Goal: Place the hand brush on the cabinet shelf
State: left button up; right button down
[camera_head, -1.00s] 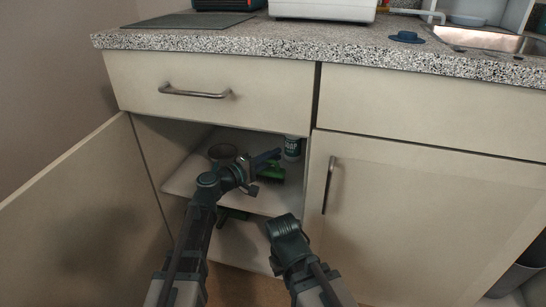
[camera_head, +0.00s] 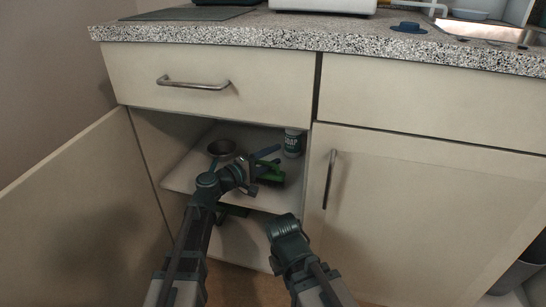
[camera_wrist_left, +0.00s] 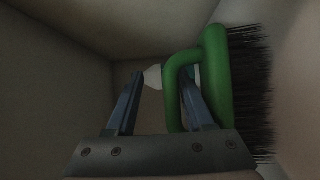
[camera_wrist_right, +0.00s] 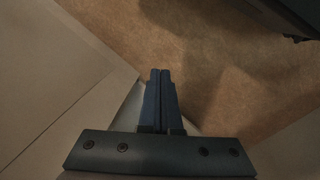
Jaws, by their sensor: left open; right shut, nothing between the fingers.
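The hand brush (camera_head: 270,178), green with dark bristles, is at the cabinet shelf (camera_head: 182,180), toward its front right. In the left wrist view the green handle loop (camera_wrist_left: 215,80) is at the right finger, with bristles to its right. My left gripper (camera_head: 258,160) is open, inside the cabinet at the brush; its right finger appears to lie within the handle loop. Whether the brush rests fully on the shelf cannot be told. My right gripper (camera_wrist_right: 160,75) is shut and empty, low in front of the cabinet; its arm also shows in the head view (camera_head: 285,228).
A dark bowl (camera_head: 221,148) and a soap container (camera_head: 293,143) stand on the shelf. The open door (camera_head: 85,210) is at left; a closed door (camera_head: 430,215) and drawer (camera_head: 215,85) bound the opening.

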pick_arm(q)
jog(key=v, duration=1.3)
jog(key=shift+s+a, duration=0.25)
jog(key=shift+d, duration=0.1)
jog(key=s+d+f+m+g+y+p, duration=0.3)
jog(key=s+d+m+g+y+p, duration=0.1)
jog(key=s+d+m+g+p, duration=0.55)
jog(key=s+a+r+m+g+y+p, duration=0.1)
jog(key=s+a+y+p, duration=0.1)
jog(key=s+y+p, duration=0.25)
jog(key=s+a+g+y+p, duration=0.1)
jog(key=s+a+y+p, duration=0.25)
jog(key=s+p, duration=0.2)
notch_tip(320, 180, up, 40)
jog(key=a+y+p, duration=0.1)
jog(key=y+p, duration=0.2)
jog(key=p, duration=3.7)
jog(key=shift+s+a+m, duration=0.3)
jog(key=shift+a+m, duration=0.05)
jog(key=shift+m, duration=0.1)
